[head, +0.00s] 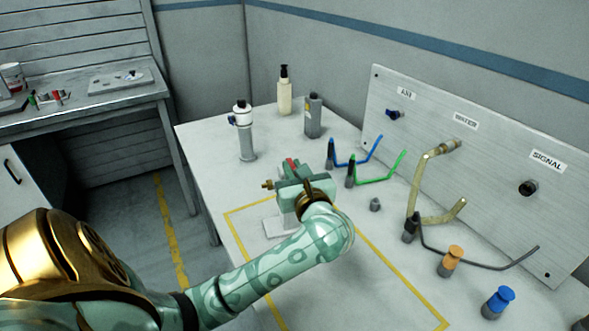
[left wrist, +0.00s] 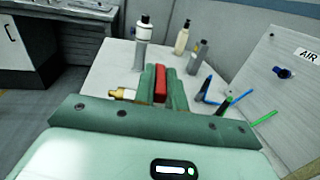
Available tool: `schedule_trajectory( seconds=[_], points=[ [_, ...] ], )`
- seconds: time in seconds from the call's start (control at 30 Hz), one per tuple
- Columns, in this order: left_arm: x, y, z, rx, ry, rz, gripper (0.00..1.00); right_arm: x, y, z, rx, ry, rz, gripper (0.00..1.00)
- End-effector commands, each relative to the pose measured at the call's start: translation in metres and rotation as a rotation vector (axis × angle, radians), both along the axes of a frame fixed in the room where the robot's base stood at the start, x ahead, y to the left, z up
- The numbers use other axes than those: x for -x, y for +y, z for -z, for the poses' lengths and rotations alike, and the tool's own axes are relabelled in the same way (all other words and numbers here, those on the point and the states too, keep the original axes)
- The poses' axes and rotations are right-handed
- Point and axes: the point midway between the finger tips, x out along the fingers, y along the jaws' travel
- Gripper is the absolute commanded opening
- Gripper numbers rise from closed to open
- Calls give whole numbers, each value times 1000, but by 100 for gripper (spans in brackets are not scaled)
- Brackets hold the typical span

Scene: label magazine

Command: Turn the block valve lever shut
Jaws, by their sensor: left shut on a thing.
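The block valve lever is red (left wrist: 160,84) and stands between the two green fingers of my left gripper (left wrist: 161,88) in the left wrist view. The fingers are shut on it. In the head view my left gripper (head: 296,172) is over the valve, and a bit of the red lever (head: 291,163) shows beside the fingers. A brass fitting (head: 267,185) sticks out to the left, and it also shows in the left wrist view (left wrist: 122,94). A pale base (head: 281,227) lies below. The valve body is mostly hidden by my gripper. My right gripper is not in view.
A white-topped cylinder (head: 243,130), a pump bottle (head: 285,92) and a grey canister (head: 313,115) stand at the back. Blue (head: 352,155) and green (head: 380,172) hoses lie to the right, before an upright panel (head: 480,150). Orange (head: 452,260) and blue-capped (head: 498,302) fittings stand at front right.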

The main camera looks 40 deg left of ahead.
Motion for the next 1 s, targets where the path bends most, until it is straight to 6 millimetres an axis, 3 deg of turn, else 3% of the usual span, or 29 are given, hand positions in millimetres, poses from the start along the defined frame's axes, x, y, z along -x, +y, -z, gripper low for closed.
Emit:
schedule_trajectory(
  seconds=[0.03, 0.1, 0.47, 0.67, 1.0],
  points=[
    [0, 0, 0, 1, 0, 0, 18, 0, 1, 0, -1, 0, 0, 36],
    [0, 0, 0, 1, 0, 0, 35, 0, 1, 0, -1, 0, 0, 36],
    [2, -6, 0, 3, -1, 1, 35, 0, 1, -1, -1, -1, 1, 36],
    [20, -40, 0, 7, 0, 2, 35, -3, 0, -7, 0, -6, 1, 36],
    [62, -117, 0, 5, 1, 1, 35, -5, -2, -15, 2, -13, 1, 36]
  ],
)
